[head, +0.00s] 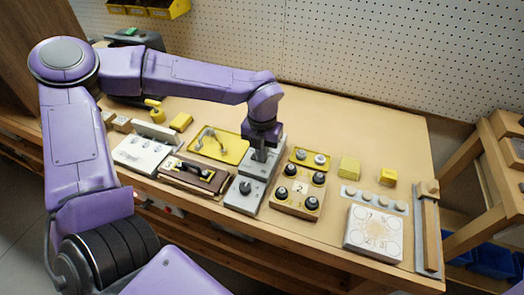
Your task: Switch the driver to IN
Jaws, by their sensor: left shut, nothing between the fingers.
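A grey two-part unit (240,203) with a dark knob (246,189) stands on the bench, between the dark panel and the block marked 2. I cannot read any IN mark, and I cannot tell for certain that this is the driver. My left gripper (260,154) points down over the back part of the grey unit, behind the knob. It is shut with nothing held. Its fingertips are small and partly blend with the grey unit, so contact is unclear. My right gripper is out of view.
Left of the unit lie a dark panel with a handle (203,179), a white block (141,154) and a yellow tray (230,148). Right are the knobbed block (299,190), yellow cubes (349,167) and a white board (372,230). The bench's back right is clear.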

